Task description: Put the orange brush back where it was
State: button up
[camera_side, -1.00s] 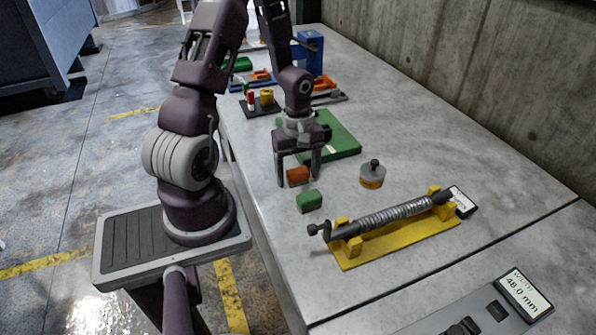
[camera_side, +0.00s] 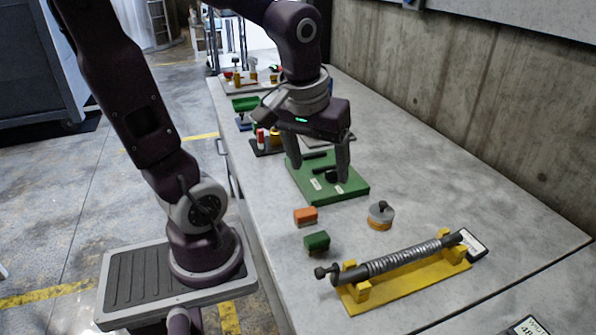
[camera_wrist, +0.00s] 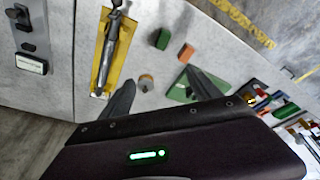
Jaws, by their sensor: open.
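The orange brush (camera_side: 306,216) is a small orange block lying on the grey bench, behind a similar green block (camera_side: 316,241). My gripper (camera_side: 318,172) is open and empty, raised over the green board (camera_side: 340,190), apart from the brush. Its two dark fingers (camera_wrist: 160,78) also show in the wrist view, spread apart.
A round grey-and-orange knobbed piece (camera_side: 380,215) stands right of the brush. A yellow stand (camera_side: 405,285) holding a ribbed rod lies in front. Coloured fixtures (camera_side: 262,138) stand further back. Bare bench surrounds the brush, and a concrete wall (camera_side: 480,130) runs along the right.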

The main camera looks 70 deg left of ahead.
jog(key=s+d+r+m+t+h, duration=0.1)
jog(key=s+d+r+m+t, duration=0.2)
jog(key=s+d+m, duration=0.3)
jog(key=shift+s+d+r+m+h, duration=0.45)
jog(key=shift+d+m, duration=0.15)
jog(key=shift+m, duration=0.4)
